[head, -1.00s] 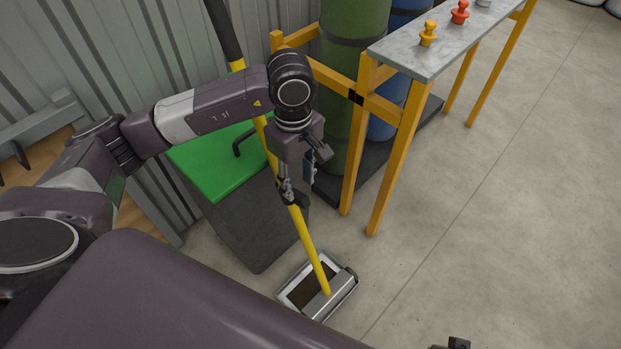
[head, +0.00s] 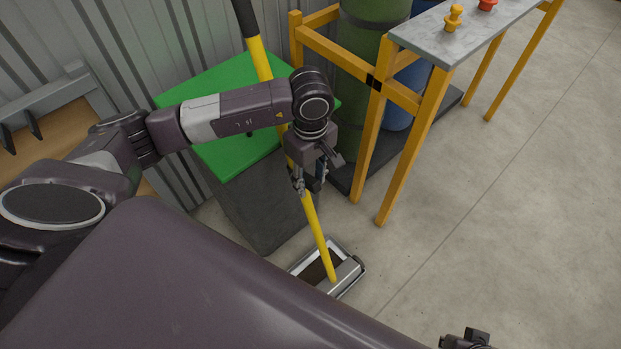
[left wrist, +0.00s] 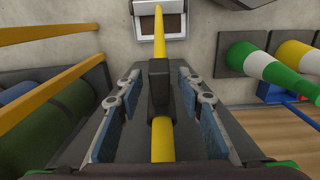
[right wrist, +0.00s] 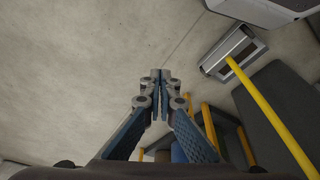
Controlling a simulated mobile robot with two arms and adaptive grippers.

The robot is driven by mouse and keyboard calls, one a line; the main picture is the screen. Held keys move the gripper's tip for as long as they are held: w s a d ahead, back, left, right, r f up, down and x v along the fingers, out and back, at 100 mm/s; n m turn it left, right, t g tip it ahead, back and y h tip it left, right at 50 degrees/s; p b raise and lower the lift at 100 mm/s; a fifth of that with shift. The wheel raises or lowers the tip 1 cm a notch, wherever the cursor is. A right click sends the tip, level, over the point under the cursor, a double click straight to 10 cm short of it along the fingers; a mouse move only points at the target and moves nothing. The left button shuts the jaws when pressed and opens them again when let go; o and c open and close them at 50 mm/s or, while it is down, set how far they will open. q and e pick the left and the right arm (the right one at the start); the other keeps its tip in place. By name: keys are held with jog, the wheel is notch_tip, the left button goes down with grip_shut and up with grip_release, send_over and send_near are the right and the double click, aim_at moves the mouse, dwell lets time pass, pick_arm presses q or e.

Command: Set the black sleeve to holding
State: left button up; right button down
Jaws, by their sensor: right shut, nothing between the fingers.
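A yellow pole (head: 315,222) leans up from a flat sweeper-like head (head: 347,278) on the floor. The black sleeve (left wrist: 160,90) sits around the pole in the left wrist view; in the head view my gripper largely hides it. My left gripper (head: 309,182) is at the pole. In the left wrist view its blue-padded fingers are apart, one on each side of the sleeve, with visible gaps. My right gripper (right wrist: 160,78) is shut and empty, away from the pole; part of it shows at the bottom of the head view (head: 466,339).
A dark bin with a green lid (head: 240,150) stands close behind the pole. A yellow-framed rack (head: 405,150) with green and blue cylinders stands to the right, with a grey shelf (head: 470,28) holding coloured knobs. The floor at right is clear.

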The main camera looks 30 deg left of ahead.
pick_arm(q)
jog(key=shift+c, duration=0.7)
grip_shut()
